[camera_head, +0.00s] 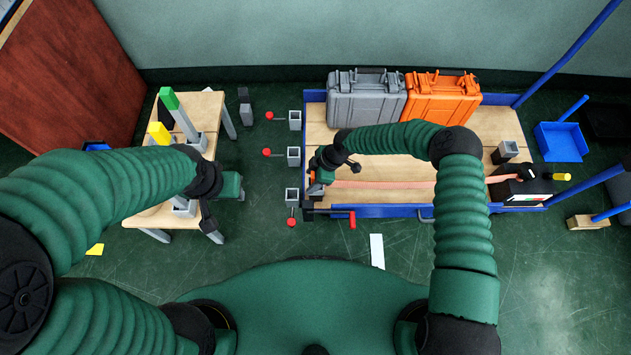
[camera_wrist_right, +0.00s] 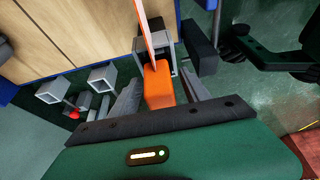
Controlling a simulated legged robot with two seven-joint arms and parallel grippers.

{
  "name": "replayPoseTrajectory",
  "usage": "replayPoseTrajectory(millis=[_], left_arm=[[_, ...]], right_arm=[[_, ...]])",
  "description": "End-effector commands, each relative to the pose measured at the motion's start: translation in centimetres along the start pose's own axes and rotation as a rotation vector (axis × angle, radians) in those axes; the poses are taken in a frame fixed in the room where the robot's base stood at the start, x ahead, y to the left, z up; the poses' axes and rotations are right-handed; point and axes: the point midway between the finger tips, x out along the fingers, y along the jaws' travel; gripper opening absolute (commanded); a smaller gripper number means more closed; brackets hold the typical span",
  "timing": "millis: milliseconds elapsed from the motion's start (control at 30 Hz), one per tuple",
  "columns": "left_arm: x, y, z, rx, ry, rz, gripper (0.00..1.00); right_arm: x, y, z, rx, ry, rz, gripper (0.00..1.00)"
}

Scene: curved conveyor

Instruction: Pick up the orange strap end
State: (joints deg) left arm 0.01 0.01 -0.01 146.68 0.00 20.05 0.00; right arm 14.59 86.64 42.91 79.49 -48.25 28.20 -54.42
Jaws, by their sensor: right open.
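The orange strap end (camera_wrist_right: 158,88) is a small orange block in the right wrist view, with the flat orange strap (camera_wrist_right: 146,35) running up from it. My right gripper (camera_wrist_right: 160,90) is open, with one grey finger on each side of the block; I cannot tell whether either finger touches it. In the head view my right gripper (camera_head: 315,186) is at the left edge of the wooden cart bed, over the strap's left end. The strap (camera_head: 385,184) stretches right across the bed. My left gripper (camera_head: 222,205) hangs by the small table at left; its jaw opening is unclear.
The cart bed (camera_head: 430,168) has a blue frame and carries a grey case (camera_head: 365,100) and an orange case (camera_head: 441,100) at the back. Grey square sockets (camera_head: 294,157) with red knobs line its left side. A small table (camera_head: 208,108) holds posts with green and yellow tops.

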Motion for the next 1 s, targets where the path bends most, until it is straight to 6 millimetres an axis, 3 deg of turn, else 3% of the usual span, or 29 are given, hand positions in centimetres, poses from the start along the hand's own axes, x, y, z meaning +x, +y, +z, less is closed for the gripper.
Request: replayPoseTrajectory(millis=[67, 467, 833, 1000], left_arm=[[-0.1, 0.0, 0.0, 0.000, 0.000, 0.000, 0.43], [-0.1, 0.0, 0.0, 0.000, 0.000, 0.000, 0.43], [-0.1, 0.0, 0.0, 0.000, 0.000, 0.000, 0.43], [-0.9, 0.0, -0.2, 0.000, 0.000, 0.000, 0.43]], right_arm=[[-0.1, 0.0, 0.0, 0.000, 0.000, 0.000, 0.53], [-0.1, 0.0, 0.0, 0.001, 0.000, -0.001, 0.01], [-0.2, 0.0, -0.1, 0.000, 0.000, 0.000, 0.00], [-1.4, 0.0, -0.5, -0.001, 0.000, 0.000, 0.00]])
